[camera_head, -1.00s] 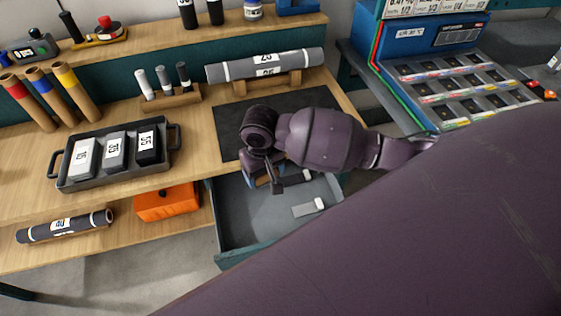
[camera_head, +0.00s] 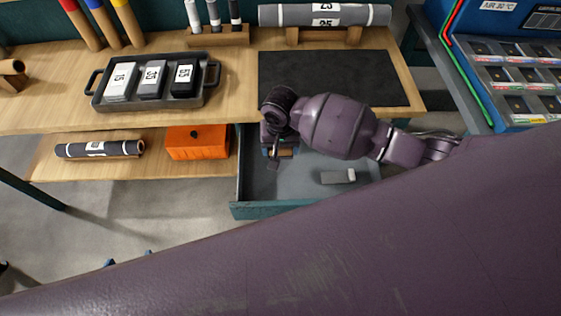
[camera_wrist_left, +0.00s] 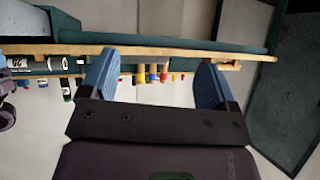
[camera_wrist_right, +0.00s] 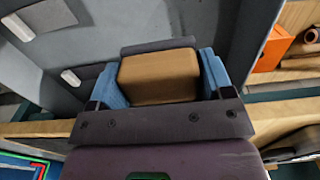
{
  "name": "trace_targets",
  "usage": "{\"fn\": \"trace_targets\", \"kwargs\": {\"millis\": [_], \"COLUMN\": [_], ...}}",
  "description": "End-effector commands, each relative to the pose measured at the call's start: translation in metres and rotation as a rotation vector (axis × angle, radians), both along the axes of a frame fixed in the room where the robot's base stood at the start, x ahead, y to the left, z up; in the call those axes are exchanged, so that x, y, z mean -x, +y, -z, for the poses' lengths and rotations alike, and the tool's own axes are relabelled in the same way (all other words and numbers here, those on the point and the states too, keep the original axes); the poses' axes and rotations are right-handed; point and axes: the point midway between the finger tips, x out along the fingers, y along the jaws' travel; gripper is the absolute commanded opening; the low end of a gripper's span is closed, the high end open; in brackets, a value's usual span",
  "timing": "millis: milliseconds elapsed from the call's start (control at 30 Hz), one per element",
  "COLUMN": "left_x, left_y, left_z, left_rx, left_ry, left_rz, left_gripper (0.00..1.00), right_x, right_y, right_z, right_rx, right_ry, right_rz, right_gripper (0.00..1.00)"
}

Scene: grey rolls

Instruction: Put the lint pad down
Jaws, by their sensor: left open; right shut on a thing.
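The lint pad appears to be the tan block (camera_wrist_right: 160,76) between the blue fingers of my right gripper (camera_wrist_right: 161,82) in the right wrist view. My right gripper is shut on it. In the head view a small tan part of the block (camera_head: 286,153) shows below my right gripper (camera_head: 278,150), over the left part of the open grey drawer (camera_head: 300,187). I cannot tell whether the block touches the drawer floor. My left gripper (camera_wrist_left: 158,85) is open and empty in the left wrist view, fingers wide apart. Only blue fingertips of it show low in the head view (camera_head: 128,258).
A grey-white piece (camera_head: 338,176) lies in the drawer. Above it are the benchtop and a dark mat (camera_head: 340,75). A black tray (camera_head: 152,98) holds three labelled blocks. An orange box (camera_head: 196,143) and a dark roll (camera_head: 99,149) are on the lower shelf.

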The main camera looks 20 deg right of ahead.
Motion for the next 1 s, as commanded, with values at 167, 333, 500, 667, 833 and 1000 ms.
{"fn": "trace_targets", "kwargs": {"millis": [167,333,500,667,833,1000], "left_x": [0.004,0.008,0.012,0.014,0.01,0.004], "left_y": [0.0,0.001,0.001,0.001,0.0,-0.001], "left_z": [0.014,0.019,0.025,0.033,0.029,0.024], "left_rx": [0.0,0.0,-0.001,0.0,0.0,0.0], "left_ry": [0.017,0.026,0.035,0.044,0.036,0.02], "left_rz": [-0.001,-0.003,-0.004,-0.003,-0.002,0.001], "left_gripper": [0.82,0.82,0.82,0.82,0.82,0.82], "right_x": [0.0,0.0,0.001,0.001,0.0,0.0], "right_y": [0.0,0.0,0.0,0.0,0.0,0.0], "right_z": [0.032,0.041,0.055,0.078,0.083,0.083], "right_rx": [0.001,0.001,0.001,0.001,0.0,0.0], "right_ry": [0.002,0.0,0.002,0.003,0.0,-0.001], "right_rz": [0.001,0.0,0.0,0.0,-0.001,-0.001], "right_gripper": [0.52,0.52,0.52,0.52,0.52,0.52]}}
